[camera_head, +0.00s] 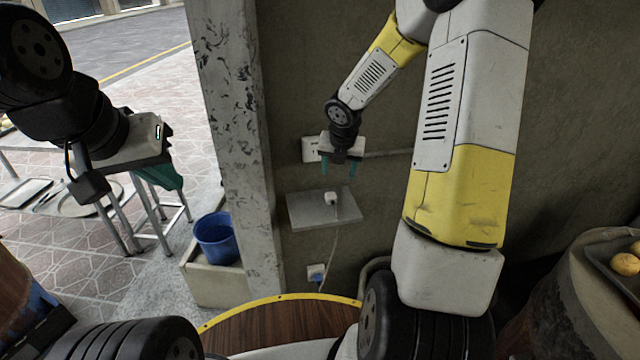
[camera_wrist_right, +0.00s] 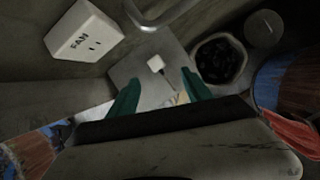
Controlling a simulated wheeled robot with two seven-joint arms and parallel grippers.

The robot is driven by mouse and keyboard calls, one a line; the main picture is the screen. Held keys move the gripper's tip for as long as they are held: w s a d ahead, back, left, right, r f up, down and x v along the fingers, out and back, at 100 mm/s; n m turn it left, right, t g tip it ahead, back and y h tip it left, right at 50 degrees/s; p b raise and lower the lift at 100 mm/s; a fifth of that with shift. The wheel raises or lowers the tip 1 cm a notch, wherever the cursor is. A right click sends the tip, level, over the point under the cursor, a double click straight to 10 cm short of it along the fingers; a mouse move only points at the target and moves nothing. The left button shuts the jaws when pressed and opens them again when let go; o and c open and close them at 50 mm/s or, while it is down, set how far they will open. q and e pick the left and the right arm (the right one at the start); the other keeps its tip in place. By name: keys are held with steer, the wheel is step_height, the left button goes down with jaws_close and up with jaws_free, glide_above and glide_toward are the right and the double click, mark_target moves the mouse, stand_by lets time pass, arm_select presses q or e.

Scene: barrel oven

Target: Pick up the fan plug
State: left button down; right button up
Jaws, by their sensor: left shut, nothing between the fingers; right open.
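The fan plug is a small white plug (camera_head: 331,197) lying on a grey wall shelf (camera_head: 300,211). Its cord hangs over the shelf's front. In the right wrist view the plug (camera_wrist_right: 155,63) shows just beyond and between the teal fingertips. My right gripper (camera_head: 339,169) is open and empty, pointing down above the plug and apart from it. A white socket labelled FAN (camera_wrist_right: 84,32) is on the wall; it shows partly behind my right gripper in the head view (camera_head: 310,150). My left gripper (camera_head: 166,178) is shut and empty, far to the left.
A lower wall outlet (camera_head: 316,271) holds a bluish plug. A blue bucket (camera_head: 217,238) stands in a planter-like box beside the concrete pillar (camera_head: 235,130). A barrel (camera_head: 570,300) stands at right.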

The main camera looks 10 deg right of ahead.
mark_target(331, 195)
steer(key=w+f+n, duration=0.1)
steer(key=f, duration=0.3)
steer(key=w+f+n, duration=0.2)
steer(key=f, duration=0.2)
steer(key=w+f+n, duration=0.1)
steer(key=w+f, duration=0.1)
steer(key=f, duration=0.2)
steer(key=shift+a+f+n+y, duration=0.3)
steer(key=shift+y, duration=0.1)
steer(key=shift+c, duration=0.2)
jaws_close()
stand_by(0.6)
